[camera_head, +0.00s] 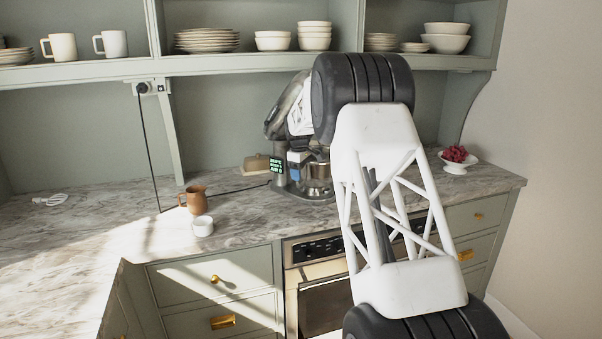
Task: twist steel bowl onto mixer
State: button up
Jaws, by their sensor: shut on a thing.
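My gripper (312,158) is small and partly hidden behind my arm at the bowl's upper edge, shut on the bowl. The fingertips are too small to make out clearly.
A brown mug (194,198) and a small white cup (203,226) stand left on the counter. A white bowl of red fruit (455,163) stands right. A wooden-looking box (257,164) is behind the mixer. A shelf (240,64) with dishes overhangs. A black cord (148,150) hangs left.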

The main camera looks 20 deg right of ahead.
jog(key=shift+w+a, duration=0.15)
jog(key=shift+w, duration=0.05)
jog(key=shift+w+a+m, duration=0.2)
jog(key=shift+w+m, duration=0.05)
jog(key=shift+m, duration=0.15)
jog(key=o, duration=1.4)
jog(key=shift+c, duration=0.2)
notch_tip(320, 180, up, 8)
jog(key=shift+s+a, duration=0.2)
jog(key=shift+a, duration=0.05)
